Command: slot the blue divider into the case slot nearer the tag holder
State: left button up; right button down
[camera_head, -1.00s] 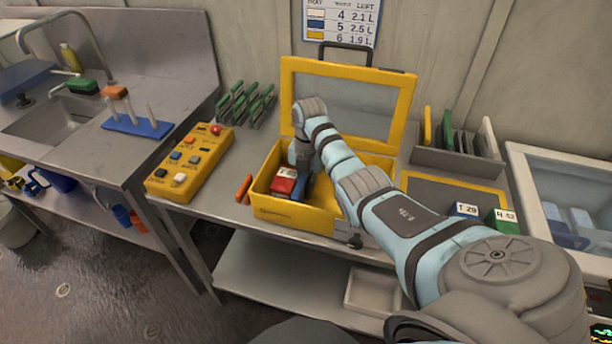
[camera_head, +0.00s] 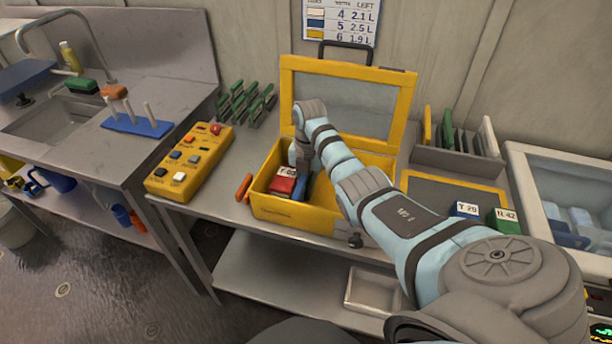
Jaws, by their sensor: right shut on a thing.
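The yellow case (camera_head: 290,216) stands open on the bench with its lid raised at the back. My right arm reaches into it from the right. My right gripper (camera_head: 301,172) points down inside the case, its fingers mostly hidden by the arm. It is shut on the blue divider (camera_head: 301,188), of which a narrow blue strip shows beside a red block with a white label (camera_head: 283,182). The case slots are hidden, so I cannot tell whether the divider sits in one. I cannot make out the tag holder clearly. My left gripper is out of view.
A yellow button box (camera_head: 190,160) and green-topped clips (camera_head: 245,103) stand left of the case. A grey rack of panels (camera_head: 457,160) and labelled blue (camera_head: 464,211) and green (camera_head: 505,222) blocks are on the right. An orange piece (camera_head: 244,187) lies by the case's left side.

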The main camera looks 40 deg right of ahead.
dwell(0.4)
jog(key=c, duration=1.7)
grip_release()
jog(key=o, duration=0.4)
notch_tip(320, 180, up, 11)
jog(key=p, duration=1)
jog(key=shift+r+p, duration=0.1)
jog(key=shift+p, duration=0.2)
jog(key=shift+r, duration=2.4)
